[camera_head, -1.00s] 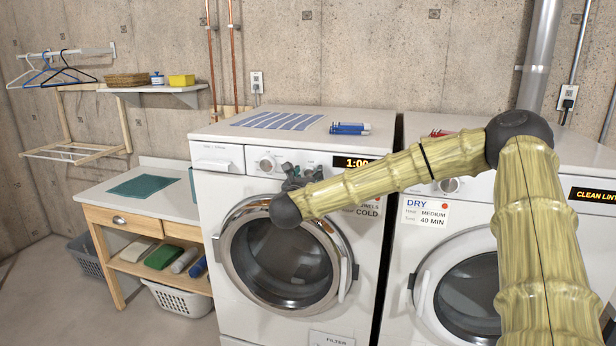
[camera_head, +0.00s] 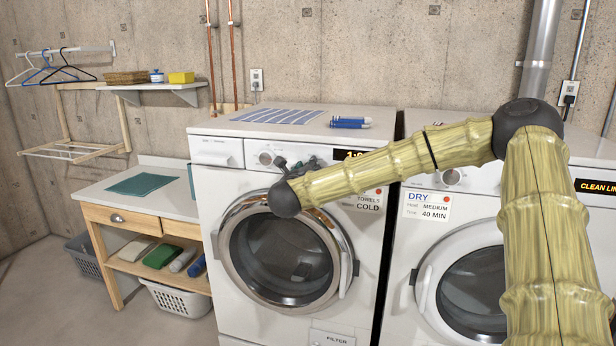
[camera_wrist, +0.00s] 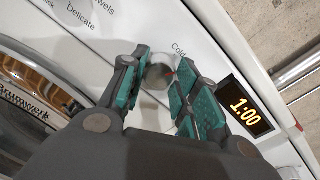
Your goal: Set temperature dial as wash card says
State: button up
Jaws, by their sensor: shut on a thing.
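The temperature dial (camera_wrist: 158,74) is a pale round knob on the washer's front panel, between my fingers in the wrist view. My gripper (camera_wrist: 162,68) is shut on the dial, with teal pads on either side. In the head view my gripper (camera_head: 297,166) is at the washer (camera_head: 230,235) panel, hiding the dial.
Another knob (camera_head: 266,158) is left of my gripper. The washer display (camera_wrist: 245,105) reads 1:00. The round washer door (camera_head: 285,255) is below. The dryer (camera_head: 450,245), with a "DRY, MEDIUM, 40 MIN" card (camera_head: 428,206), stands to the right.

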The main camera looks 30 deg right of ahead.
jog(key=n+b, duration=0.2)
jog(key=n, duration=0.3)
jog(key=shift+n+g, duration=0.3)
dwell(0.4)
jog(key=o, duration=1)
jog(key=shift+o, duration=0.2)
jog(key=shift+a, duration=0.1)
jog(key=v, duration=1.2)
jog(key=shift+f, duration=0.1)
